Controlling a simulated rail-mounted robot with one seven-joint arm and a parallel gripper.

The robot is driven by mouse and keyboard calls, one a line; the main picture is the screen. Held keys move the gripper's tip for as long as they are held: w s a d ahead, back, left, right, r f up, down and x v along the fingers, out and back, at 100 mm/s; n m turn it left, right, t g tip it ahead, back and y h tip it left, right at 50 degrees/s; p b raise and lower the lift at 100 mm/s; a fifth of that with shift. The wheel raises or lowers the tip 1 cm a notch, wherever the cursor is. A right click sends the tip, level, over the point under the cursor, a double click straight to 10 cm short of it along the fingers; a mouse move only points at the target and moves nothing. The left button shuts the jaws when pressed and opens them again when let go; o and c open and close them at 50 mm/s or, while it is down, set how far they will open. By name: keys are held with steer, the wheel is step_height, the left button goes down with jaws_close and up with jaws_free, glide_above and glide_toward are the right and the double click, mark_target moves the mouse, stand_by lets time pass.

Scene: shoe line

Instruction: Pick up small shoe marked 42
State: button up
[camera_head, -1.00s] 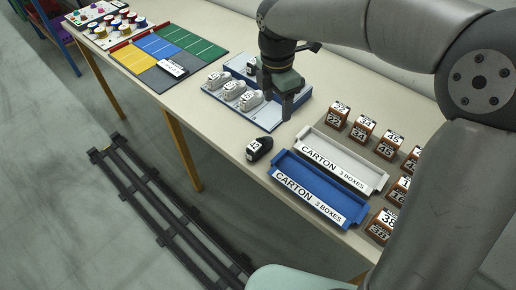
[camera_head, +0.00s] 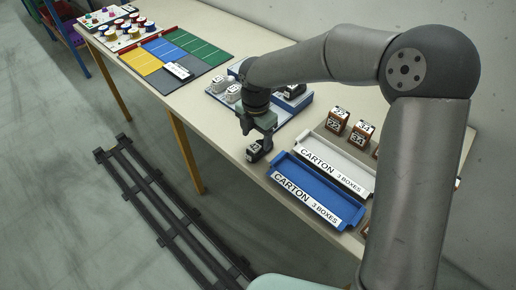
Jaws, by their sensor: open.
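A small black shoe (camera_head: 252,154) with a white number label stands on the table near its front edge, left of the blue carton tray. I cannot read its number surely. My gripper (camera_head: 256,138) is directly above and behind this shoe, pointing down with its jaws open. One finger hangs close to the shoe's right side; I cannot tell whether it touches. White shoes (camera_head: 233,93) with number labels stand on a blue and grey rack (camera_head: 284,117) behind the gripper. A dark shoe (camera_head: 293,91) is at the rack's right. My arm hides part of the rack.
A blue carton tray (camera_head: 345,224) and a white carton tray (camera_head: 362,191) lie close to the right. Brown numbered boxes (camera_head: 337,121) stand behind them, partly hidden by my arm. Colored panels (camera_head: 195,50) and a board of spools (camera_head: 128,32) lie farther left.

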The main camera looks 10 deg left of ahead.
mark_target(258, 144)
steer(key=f, duration=0.5)
steer(key=shift+w+d+f, duration=0.1)
steer(key=shift+d, duration=0.2)
steer(key=shift+c, duration=0.4)
steer(key=c, duration=1)
